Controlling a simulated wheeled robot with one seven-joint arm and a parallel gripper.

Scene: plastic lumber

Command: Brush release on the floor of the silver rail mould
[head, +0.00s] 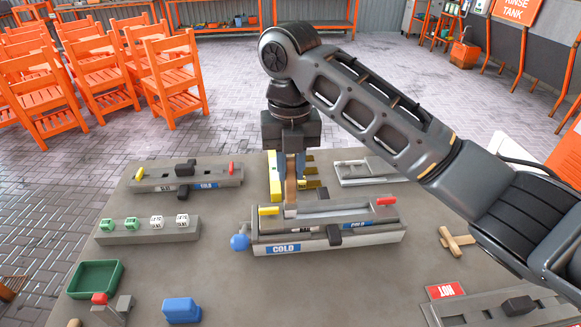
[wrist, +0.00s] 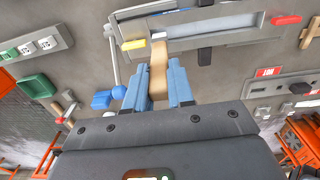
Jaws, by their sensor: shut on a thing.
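My gripper (head: 291,178) is shut on a brush (wrist: 158,72) with a tan wooden handle, held upright with its head down. The brush's pale tip is at the left part of the silver rail mould (head: 318,243) in the middle of the table, just right of a yellow block (head: 268,210). The mould also shows in the wrist view (wrist: 228,38). It carries blue COLD labels, a red block (head: 386,201) at its right end and a blue knob (head: 239,242) at its left.
Another COLD-labelled mould (head: 160,185) lies back left, above a grey strip with green and white cubes (head: 149,224). A pale tray (head: 352,180) lies behind right. A HOT-labelled plate (head: 466,309) is front right. A green bin (head: 96,266) and blue block (head: 181,310) are front left.

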